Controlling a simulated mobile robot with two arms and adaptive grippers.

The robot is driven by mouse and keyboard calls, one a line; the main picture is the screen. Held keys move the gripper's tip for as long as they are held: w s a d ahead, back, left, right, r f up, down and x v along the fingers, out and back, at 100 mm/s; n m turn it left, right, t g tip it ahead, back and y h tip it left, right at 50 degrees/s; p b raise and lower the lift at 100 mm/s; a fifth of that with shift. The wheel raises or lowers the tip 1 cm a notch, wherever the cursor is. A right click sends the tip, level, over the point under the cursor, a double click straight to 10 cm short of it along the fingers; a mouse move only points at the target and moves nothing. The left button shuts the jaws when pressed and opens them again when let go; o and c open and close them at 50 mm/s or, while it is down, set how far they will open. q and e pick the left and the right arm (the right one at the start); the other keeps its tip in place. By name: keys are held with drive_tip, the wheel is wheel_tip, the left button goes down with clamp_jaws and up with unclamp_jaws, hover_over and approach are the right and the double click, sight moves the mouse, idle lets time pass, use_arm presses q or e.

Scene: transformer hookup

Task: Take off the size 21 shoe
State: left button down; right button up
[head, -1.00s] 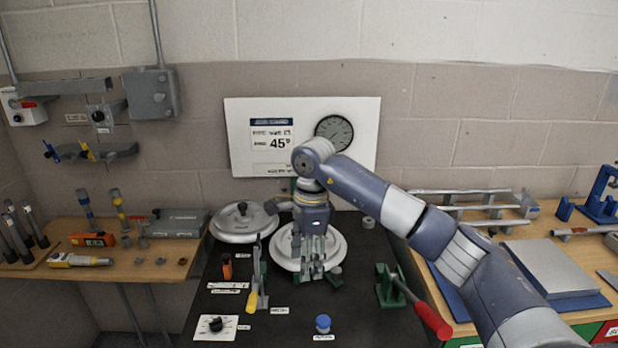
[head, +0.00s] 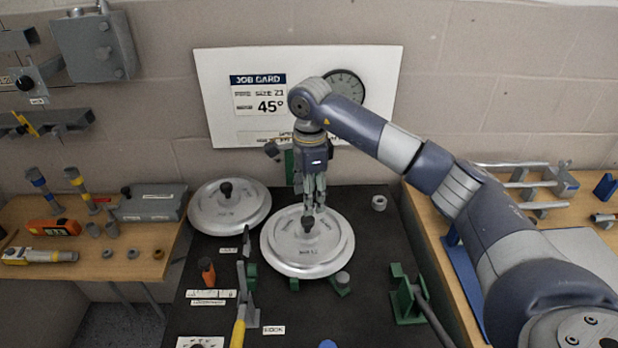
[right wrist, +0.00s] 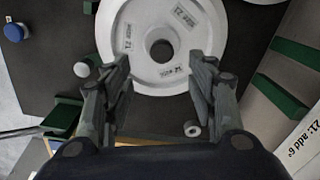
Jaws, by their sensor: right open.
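The size 21 shoe (head: 300,262) is a round silver disc with a dark centre knob (head: 307,224). My right gripper (head: 313,203) points down over the rear part of the disc, near the knob. Its fingers are open and empty, and in the right wrist view (right wrist: 163,75) they stand either side of the disc's edge, with the centre between and beyond them. I cannot tell whether a finger touches the disc. My left gripper is out of view.
A second silver disc (head: 215,215) lies close on the left. A yellow-handled lever (head: 240,318) and green brackets (head: 405,300) stand at the front. A small grey ring (head: 379,203) sits at the back right. The job card (head: 258,94) shows size 21 and 45°.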

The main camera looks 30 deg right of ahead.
sight(309, 217)
drive_tip(key=f, duration=0.3)
drive_tip(key=f+p, duration=0.1)
drive_tip(key=f, duration=0.2)
drive_tip(key=shift+w+d, duration=0.15)
drive_tip(key=shift+w, duration=0.05)
drive_tip(key=shift+f+p, duration=0.4)
drive_tip(key=shift+f, duration=0.5)
clamp_jaws()
drive_tip(key=c, duration=0.7)
unclamp_jaws()
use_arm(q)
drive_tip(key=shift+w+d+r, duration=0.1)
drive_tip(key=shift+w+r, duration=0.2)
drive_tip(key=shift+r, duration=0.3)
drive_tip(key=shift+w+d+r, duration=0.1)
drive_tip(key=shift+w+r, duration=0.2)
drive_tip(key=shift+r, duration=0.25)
use_arm(e)
drive_tip(key=shift+w, duration=0.1)
clamp_jaws()
